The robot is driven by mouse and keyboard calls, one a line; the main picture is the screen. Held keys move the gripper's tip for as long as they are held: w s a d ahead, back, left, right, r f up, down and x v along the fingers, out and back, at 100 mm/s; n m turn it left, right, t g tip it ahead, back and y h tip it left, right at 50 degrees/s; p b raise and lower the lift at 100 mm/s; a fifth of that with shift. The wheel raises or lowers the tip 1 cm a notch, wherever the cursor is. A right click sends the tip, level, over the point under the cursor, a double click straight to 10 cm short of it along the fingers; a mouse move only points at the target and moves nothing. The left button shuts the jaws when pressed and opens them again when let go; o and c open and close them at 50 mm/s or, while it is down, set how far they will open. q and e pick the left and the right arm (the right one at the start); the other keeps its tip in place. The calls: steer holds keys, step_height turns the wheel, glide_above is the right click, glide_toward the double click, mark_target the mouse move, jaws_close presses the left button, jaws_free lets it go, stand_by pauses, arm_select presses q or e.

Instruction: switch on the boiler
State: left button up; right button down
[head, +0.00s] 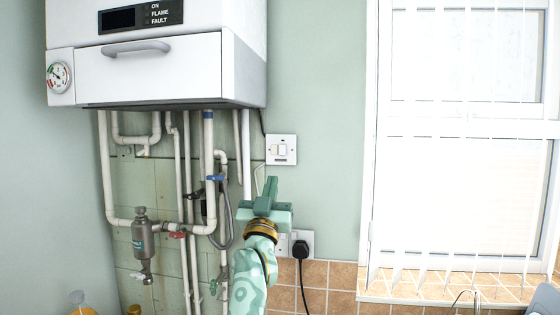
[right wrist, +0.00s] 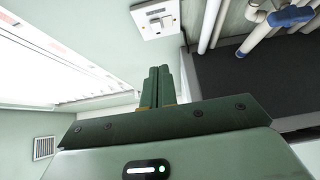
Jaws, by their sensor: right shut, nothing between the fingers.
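The white boiler (head: 160,60) hangs on the wall at the upper left of the head view. Its dark display panel carries the words ON, FLAME and FAULT, and no lamp there looks clearly lit. A white wall switch plate (head: 281,150) is just right of the boiler's pipes; it also shows in the right wrist view (right wrist: 157,18). My right gripper (head: 272,187) is shut and empty, its fingers pointing up, just below the switch plate in the head view. In the right wrist view its closed fingers (right wrist: 157,80) appear apart from the plate. My left gripper is not in view.
White pipes (head: 104,170) with red and blue valve handles run below the boiler, left of my right arm. A socket with a black plug (head: 301,248) is beside my right wrist. A window with blinds (head: 460,150) is to the right. Wall between is clear.

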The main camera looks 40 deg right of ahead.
mark_target(282, 150)
steer(key=p+x, duration=0.1)
steer(key=x, duration=0.2)
steer(key=f+p+x, duration=0.1)
steer(key=x, duration=0.3)
steer(key=d+x, duration=0.1)
steer(key=x, duration=0.2)
steer(key=shift+w+d+f+p, duration=0.15)
steer(key=shift+w+p, duration=0.25)
steer(key=shift+w, duration=0.05)
steer(key=shift+w+d+f, duration=0.15)
steer(key=shift+w+d, duration=0.15)
steer(key=shift+d, duration=0.15)
